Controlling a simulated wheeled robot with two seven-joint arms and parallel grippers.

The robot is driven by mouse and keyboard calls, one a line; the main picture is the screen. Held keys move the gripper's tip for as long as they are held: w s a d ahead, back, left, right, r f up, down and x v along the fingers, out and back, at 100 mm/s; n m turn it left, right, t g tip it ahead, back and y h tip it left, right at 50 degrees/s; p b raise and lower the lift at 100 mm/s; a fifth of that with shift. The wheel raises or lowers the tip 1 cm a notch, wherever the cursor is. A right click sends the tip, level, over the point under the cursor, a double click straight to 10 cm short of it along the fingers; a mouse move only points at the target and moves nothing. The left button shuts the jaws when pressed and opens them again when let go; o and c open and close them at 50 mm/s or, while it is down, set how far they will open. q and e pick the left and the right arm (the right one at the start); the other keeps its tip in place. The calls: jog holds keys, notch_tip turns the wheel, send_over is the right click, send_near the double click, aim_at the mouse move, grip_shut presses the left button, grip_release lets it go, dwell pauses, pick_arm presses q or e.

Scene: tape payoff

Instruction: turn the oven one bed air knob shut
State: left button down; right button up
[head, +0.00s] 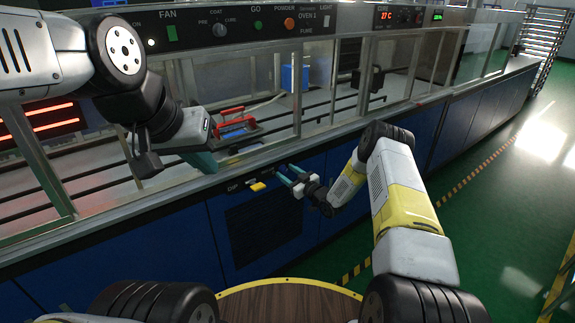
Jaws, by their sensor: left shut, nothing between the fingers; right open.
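A low panel edge on the blue cabinet front carries a small label that seems to read "DIP" and a yellow knob or lever (257,187). I cannot tell whether this is the oven one bed air knob; other controls may be hidden behind my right gripper. My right gripper (285,175) is open at this panel, just right of the yellow knob, its teal fingers pointing left towards the cabinet. I cannot tell whether it touches anything. My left gripper (205,162) is shut and empty, above and left of the yellow knob, near the counter's front ledge.
The upper control panel (190,32) has a black selector, a green button, an orange button and an "OVEN 1" label. Below it, glass-fronted bays hold a red-handled item (232,122) and a blue box (293,77). Green floor (490,190) lies open at the right.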

grip_shut()
dwell(0.4)
jog(key=n, duration=0.4)
jog(key=shift+a+n, duration=0.1)
jog(key=shift+n, duration=0.3)
jog(key=n, duration=0.4)
jog(key=shift+h, duration=0.3)
jog(key=n, duration=0.4)
jog(key=shift+n, duration=0.3)
jog(key=shift+n+h, duration=0.3)
jog(key=shift+n, duration=1.6)
